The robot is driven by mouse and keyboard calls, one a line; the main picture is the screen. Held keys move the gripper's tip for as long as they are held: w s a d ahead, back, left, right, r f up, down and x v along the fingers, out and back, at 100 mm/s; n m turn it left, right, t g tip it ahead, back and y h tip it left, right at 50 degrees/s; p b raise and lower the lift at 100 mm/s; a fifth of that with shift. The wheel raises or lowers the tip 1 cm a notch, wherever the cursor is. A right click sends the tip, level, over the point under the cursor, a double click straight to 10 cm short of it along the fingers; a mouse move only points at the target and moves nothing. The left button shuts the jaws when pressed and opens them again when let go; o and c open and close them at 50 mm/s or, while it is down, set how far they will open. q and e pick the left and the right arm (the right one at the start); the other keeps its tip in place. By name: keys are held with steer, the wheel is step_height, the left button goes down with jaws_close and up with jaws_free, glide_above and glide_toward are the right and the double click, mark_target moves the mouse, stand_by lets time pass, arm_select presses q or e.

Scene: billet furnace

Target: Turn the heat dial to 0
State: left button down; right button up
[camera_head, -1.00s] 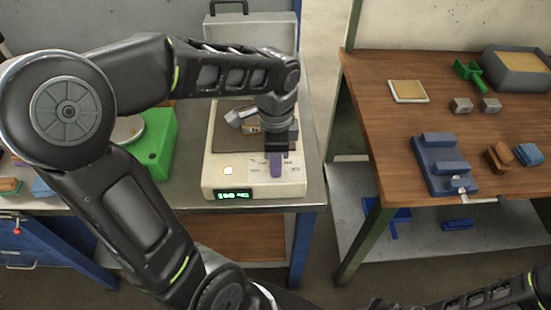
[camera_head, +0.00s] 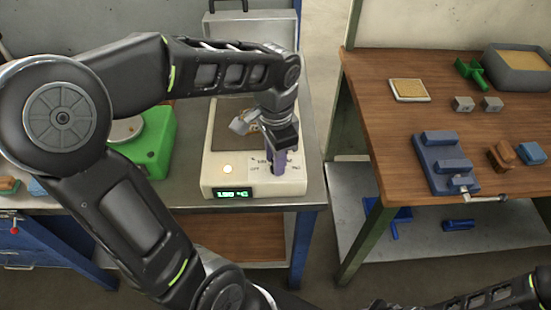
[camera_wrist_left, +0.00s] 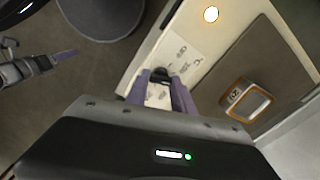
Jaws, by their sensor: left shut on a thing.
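The heat dial (camera_wrist_left: 160,76) is a dark knob on the front panel of a cream hot plate (camera_head: 218,178). In the wrist view it sits between the two purple fingers of my left gripper (camera_wrist_left: 160,80), which is shut on it. In the head view my left gripper (camera_head: 278,163) points down at the panel's right part and hides the dial. Printed marks, OFF among them, surround the dial. A green lit display (camera_head: 233,193) on the front edge seems to read 180 °C. My right gripper (camera_wrist_left: 62,54) shows at the wrist view's left edge; its opening is unclear.
A lit round lamp (camera_head: 228,169) is left of the dial. A metal piece (camera_head: 243,122) lies on the dark plate. A green scale (camera_head: 155,142) stands to the left. A wooden bench (camera_head: 375,95) with a blue vise (camera_head: 440,165) is at right, across a gap.

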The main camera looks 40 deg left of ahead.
arm_select(q)
steer(key=n+b, duration=0.1)
steer(key=n, duration=0.5)
steer(key=shift+b, duration=0.35)
steer(key=n+b, duration=0.1)
steer(key=n, duration=0.4)
steer(key=shift+n, duration=0.3)
steer(key=c, duration=1.1)
jaws_free()
steer(key=shift+r, duration=0.15)
step_height(320, 180, up, 8)
steer(key=shift+f, duration=0.2)
